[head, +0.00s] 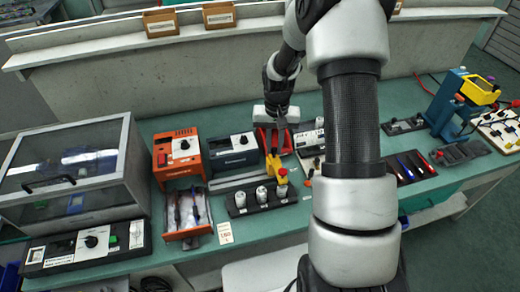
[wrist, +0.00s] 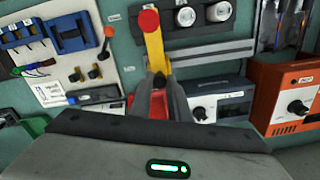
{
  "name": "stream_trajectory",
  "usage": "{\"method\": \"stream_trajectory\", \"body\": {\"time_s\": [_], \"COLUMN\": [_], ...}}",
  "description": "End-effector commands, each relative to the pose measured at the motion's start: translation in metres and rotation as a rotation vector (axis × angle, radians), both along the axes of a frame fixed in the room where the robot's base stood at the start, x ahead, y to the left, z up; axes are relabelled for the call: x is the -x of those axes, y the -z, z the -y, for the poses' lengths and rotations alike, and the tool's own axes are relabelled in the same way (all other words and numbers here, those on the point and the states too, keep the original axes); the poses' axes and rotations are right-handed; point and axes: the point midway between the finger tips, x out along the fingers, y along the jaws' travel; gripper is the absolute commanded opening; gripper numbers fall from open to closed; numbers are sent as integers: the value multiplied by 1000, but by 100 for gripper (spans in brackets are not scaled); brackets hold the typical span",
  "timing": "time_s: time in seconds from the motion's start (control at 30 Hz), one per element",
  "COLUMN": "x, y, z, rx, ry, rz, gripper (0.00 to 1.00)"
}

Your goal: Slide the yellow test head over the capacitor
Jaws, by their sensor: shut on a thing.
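The yellow test head (head: 274,161) is a yellow bar with a round red knob. In the wrist view the test head (wrist: 154,48) extends up from my gripper (wrist: 158,88), whose dark fingers are shut on it. In the head view my gripper (head: 275,140) is behind the black capacitor rack (head: 252,210). Two silver capacitors show there, a left one (head: 240,199) and a middle one (head: 262,194). The yellow end is at the rack's right position and hides what is there. I cannot tell whether it is around a capacitor or above it.
An orange instrument (head: 178,154) and a dark-faced instrument (head: 233,150) stand left of my gripper. An open drawer bin (head: 186,216) is left of the rack. A white board (head: 309,143) with fittings is close on the right. Green bench shows around the rack.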

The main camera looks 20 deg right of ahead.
Motion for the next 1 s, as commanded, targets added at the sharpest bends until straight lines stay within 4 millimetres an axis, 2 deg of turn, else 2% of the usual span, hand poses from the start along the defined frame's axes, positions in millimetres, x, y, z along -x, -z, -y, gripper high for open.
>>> {"method": "stream_trajectory", "body": {"time_s": [0.1, 0.37, 0.4, 0.5, 0.83, 1.0], "x": [0, 0, 0, 0, 0, -1], "y": [0, 0, -1, -1, -3, -25], "z": [9, 11, 11, 11, 9, 9], "rx": [0, 3, 3, 3, 1, 1], "ry": [0, 1, 1, 1, 0, 0], "rz": [1, 1, 1, 1, 2, 6], "gripper": [0, 0, 21, 35, 35, 35]}}
